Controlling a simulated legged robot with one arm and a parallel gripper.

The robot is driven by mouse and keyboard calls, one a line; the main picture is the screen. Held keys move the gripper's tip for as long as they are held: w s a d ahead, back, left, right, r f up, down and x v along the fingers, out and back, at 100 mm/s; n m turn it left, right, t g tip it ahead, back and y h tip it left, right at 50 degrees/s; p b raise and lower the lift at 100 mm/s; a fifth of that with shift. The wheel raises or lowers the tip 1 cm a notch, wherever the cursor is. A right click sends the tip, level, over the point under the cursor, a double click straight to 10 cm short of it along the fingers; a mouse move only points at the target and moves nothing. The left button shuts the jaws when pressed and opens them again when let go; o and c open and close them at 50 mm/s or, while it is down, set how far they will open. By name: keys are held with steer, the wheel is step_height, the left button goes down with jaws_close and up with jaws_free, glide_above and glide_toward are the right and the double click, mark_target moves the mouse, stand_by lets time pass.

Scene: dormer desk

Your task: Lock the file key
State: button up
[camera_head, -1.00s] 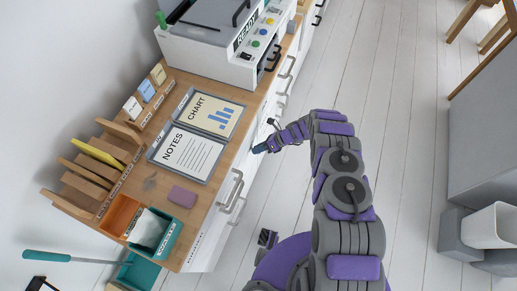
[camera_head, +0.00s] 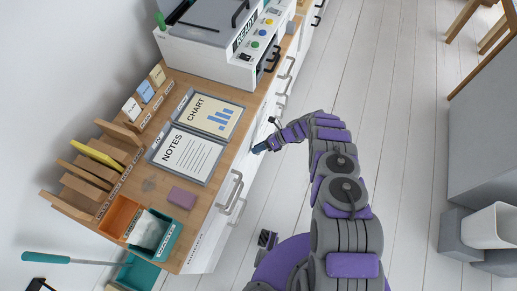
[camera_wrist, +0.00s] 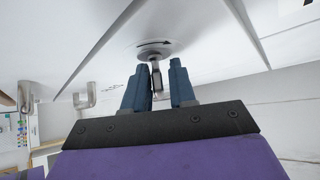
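In the wrist view a grey key (camera_wrist: 156,78) stands out from a round metal lock plate (camera_wrist: 154,50) on a white cabinet front. The plate carries a dark curved arrow mark. My gripper (camera_wrist: 158,76) has its two blue fingers on either side of the key. A gap shows between the fingers, and the right finger looks clear of the key. In the head view my gripper (camera_head: 261,148) is at the front of the white drawer cabinet (camera_head: 209,238), below the desk edge. The key and lock cannot be made out there.
Drawer handles (camera_head: 231,192) stick out of the cabinet front beside my gripper.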

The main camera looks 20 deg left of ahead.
steer(key=shift+o, duration=0.9)
steer(key=shift+s, duration=0.15)
steer(key=p+v, duration=0.3)
steer(key=v, duration=1.4)
steer(key=shift+d, duration=0.1)
steer(key=shift+c, duration=0.2)
